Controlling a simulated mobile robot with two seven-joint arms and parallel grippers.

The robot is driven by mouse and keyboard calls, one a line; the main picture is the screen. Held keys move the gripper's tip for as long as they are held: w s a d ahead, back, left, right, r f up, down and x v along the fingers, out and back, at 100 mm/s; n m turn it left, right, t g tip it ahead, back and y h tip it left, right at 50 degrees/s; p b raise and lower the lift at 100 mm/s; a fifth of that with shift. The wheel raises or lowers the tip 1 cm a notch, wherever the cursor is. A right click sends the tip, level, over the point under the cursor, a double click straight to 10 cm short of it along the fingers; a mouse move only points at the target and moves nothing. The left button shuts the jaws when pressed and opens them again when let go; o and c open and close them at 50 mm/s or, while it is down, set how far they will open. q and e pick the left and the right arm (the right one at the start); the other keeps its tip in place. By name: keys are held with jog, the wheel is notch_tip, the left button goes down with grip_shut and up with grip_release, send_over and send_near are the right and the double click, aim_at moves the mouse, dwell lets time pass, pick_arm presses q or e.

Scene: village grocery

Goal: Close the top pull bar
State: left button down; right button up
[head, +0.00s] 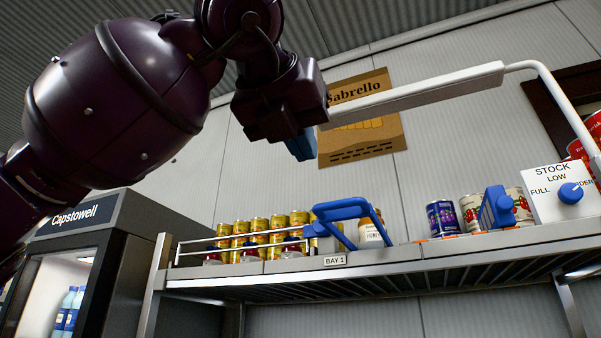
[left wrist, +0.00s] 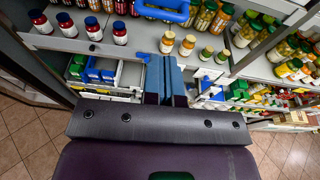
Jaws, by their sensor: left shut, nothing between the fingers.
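A blue bar handle (head: 350,209) shaped like a squared loop stands raised on the front edge of the top shelf, above the BAY 1 label (head: 335,260); it looks like the pull bar. In the left wrist view the blue bar (left wrist: 163,12) shows at the top edge, partly cut off. My left gripper (head: 302,146) is high in the head view, above and left of the bar and apart from it. Its blue fingers (left wrist: 172,82) are together and empty in the left wrist view. My right gripper is not in view.
A white arm (head: 420,94) reaches across from a curved post at the right, overlapping my left wrist in the picture. Yellow cans (head: 258,231), jars and a white wire rail (head: 235,242) line the shelf.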

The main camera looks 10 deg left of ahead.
aim_at(334, 202)
pick_arm(q)
jog(key=p+x, duration=0.1)
jog(key=x, duration=0.8)
jog(key=shift+w+f, duration=0.1)
jog(key=shift+w, duration=0.15)
jog(key=shift+w+d+f, duration=0.1)
jog(key=shift+w+d, duration=0.1)
jog(key=shift+w, duration=0.35)
